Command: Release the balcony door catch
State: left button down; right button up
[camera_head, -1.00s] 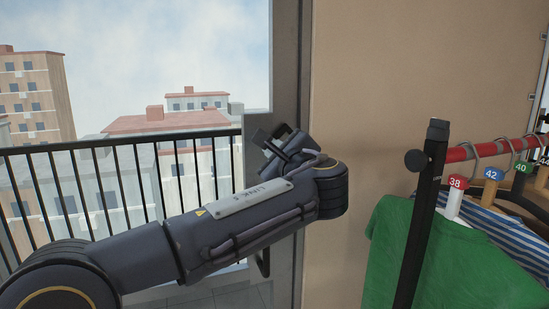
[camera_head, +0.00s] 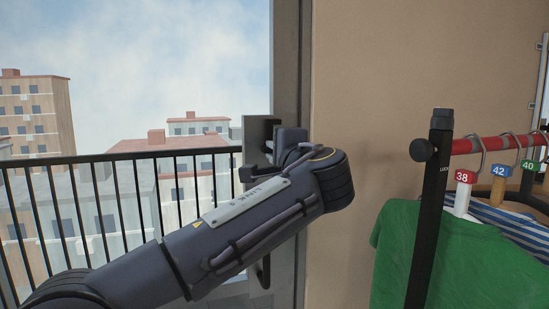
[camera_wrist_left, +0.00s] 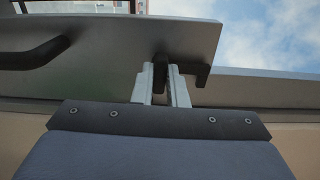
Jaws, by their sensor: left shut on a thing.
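The balcony door catch is a dark, bent piece (camera_wrist_left: 198,73) on a grey metal plate (camera_wrist_left: 100,45) in the left wrist view. My left gripper (camera_wrist_left: 164,80) has its two pale fingers on either side of the catch's dark stem and is shut on it. In the head view my left gripper (camera_head: 270,158) is at the plate on the door's edge, largely hidden by my own wrist. A curved dark door handle (camera_wrist_left: 32,56) is left of the fingers in the wrist view. My right gripper is out of view.
A clothes rack with a black post (camera_head: 430,205) and red rail stands at the right, holding a green shirt (camera_head: 445,258) and numbered hangers. A bare tan wall (camera_head: 375,110) lies between rack and door. A balcony railing (camera_head: 120,155) shows outside.

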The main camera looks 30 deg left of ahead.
pick_arm(q)
jog(key=shift+f, duration=0.1)
dwell(0.3)
jog(key=c, duration=1.4)
grip_release()
jog(key=shift+c, duration=0.2)
jog(key=v, duration=0.8)
